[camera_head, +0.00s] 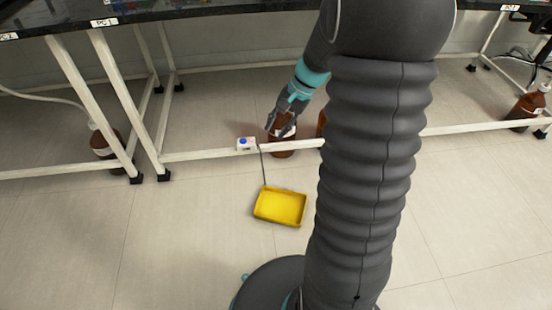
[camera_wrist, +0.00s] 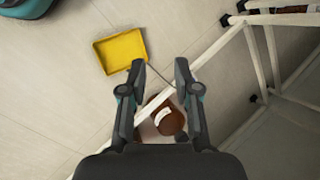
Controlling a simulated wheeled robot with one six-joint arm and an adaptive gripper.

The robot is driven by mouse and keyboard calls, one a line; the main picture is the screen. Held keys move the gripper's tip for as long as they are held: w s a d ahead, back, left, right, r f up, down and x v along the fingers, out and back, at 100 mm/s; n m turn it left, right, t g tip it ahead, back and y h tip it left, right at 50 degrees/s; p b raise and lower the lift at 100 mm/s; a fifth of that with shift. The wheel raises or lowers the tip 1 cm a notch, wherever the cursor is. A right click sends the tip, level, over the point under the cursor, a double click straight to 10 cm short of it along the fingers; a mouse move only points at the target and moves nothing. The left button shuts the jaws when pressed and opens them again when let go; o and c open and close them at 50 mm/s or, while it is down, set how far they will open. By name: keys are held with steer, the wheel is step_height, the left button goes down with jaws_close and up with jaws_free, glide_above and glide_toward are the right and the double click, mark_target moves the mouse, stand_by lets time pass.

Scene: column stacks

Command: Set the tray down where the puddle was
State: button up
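A yellow tray (camera_head: 280,206) lies on the pale tiled floor in front of the bench's low rail; it also shows in the wrist view (camera_wrist: 121,51). My gripper (camera_head: 279,124) is above a brown bottle (camera_head: 283,140) with a white label, behind the tray. In the wrist view my gripper (camera_wrist: 160,66) has its two fingers spread, with nothing held between them. The brown bottle (camera_wrist: 168,120) shows below and between the fingers. My gripper is apart from the tray. I see no puddle on the floor.
A white bench frame (camera_head: 200,155) runs across, with its low rail near the bottle. A small white box with a blue button (camera_head: 246,143) sits on the rail, with a dark cord toward the tray. Other brown bottles stand left (camera_head: 105,143) and right (camera_head: 527,106). The front left floor is clear.

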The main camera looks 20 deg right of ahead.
steer(key=s+a+r+n+t+h, duration=0.1)
steer(key=s+a+r+n, duration=0.2)
steer(key=s, duration=0.4)
steer(key=s+a+r+n+t+h, duration=0.2)
steer(key=s+a+r+n, duration=0.1)
steer(key=s+r, duration=0.2)
steer(key=s+a+r+n+t+h, duration=0.1)
steer(key=s+a+r+n+h, duration=0.1)
steer(key=s, duration=0.6)
step_height(320, 180, up, 3)
steer(key=shift+s+a+f+n+t, duration=0.2)
steer(key=shift+s+a+n+t, duration=0.15)
steer(key=shift+a+n, duration=0.55)
